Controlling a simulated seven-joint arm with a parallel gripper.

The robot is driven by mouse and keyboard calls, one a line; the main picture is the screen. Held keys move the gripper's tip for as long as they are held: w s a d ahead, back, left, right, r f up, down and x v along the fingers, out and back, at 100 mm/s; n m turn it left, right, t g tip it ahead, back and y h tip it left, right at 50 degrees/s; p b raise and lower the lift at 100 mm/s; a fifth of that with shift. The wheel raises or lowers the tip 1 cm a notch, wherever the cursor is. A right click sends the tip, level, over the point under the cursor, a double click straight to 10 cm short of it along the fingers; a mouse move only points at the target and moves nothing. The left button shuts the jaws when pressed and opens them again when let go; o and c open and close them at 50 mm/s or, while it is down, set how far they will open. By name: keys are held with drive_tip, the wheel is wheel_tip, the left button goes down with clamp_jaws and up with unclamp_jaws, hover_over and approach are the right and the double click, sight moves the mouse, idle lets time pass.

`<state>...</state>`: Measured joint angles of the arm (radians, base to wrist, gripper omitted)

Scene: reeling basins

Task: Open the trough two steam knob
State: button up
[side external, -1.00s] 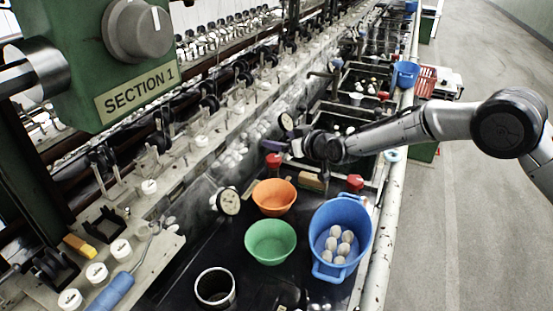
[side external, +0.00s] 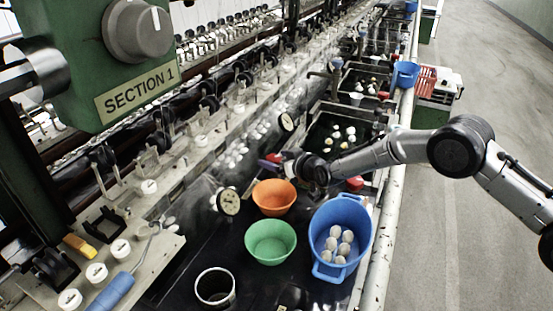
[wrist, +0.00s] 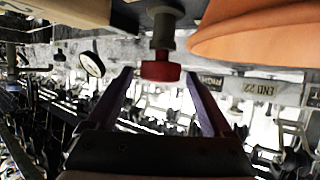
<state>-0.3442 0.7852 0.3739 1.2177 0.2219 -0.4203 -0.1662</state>
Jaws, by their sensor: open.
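A red knob (wrist: 162,71) on a grey stem shows in the wrist view, between or just beyond the tips of my open gripper (wrist: 157,76). I cannot tell its exact depth, and no contact shows. In the side view my gripper (side external: 268,164) is beside a red knob (side external: 274,157), behind the orange bowl, and partly hides it. A second red knob (side external: 355,184) sits by the basin rim to the right. Which knob belongs to trough two is not labelled in view.
The orange bowl (side external: 274,197) is close below my gripper and fills the wrist view's upper right. A green bowl (side external: 270,243) and a blue tub (side external: 340,225) stand nearer the camera. The aisle at right is clear.

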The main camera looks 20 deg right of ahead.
clamp_jaws()
idle(0.3)
drive_tip(key=shift+d+n+y, duration=0.1)
drive_tip(key=shift+n+y, duration=0.6)
drive_tip(key=shift+y, duration=0.1)
drive_tip(key=shift+w+d+n+g+y, duration=0.15)
drive_tip(key=shift+n+g+y, duration=0.4)
drive_tip(key=shift+n+y, duration=0.3)
drive_tip(key=shift+w+d+n+g+y, duration=0.1)
drive_tip(key=shift+n+g+y, duration=0.45)
drive_tip(key=shift+n+y, duration=0.25)
drive_tip(key=shift+w+d+n+g+y, duration=0.1)
drive_tip(key=shift+d+n+g+y, duration=0.05)
drive_tip(key=shift+n+g+y, duration=1.5)
drive_tip(key=shift+r+n, duration=0.1)
drive_tip(key=shift+n, duration=0.3)
unclamp_jaws()
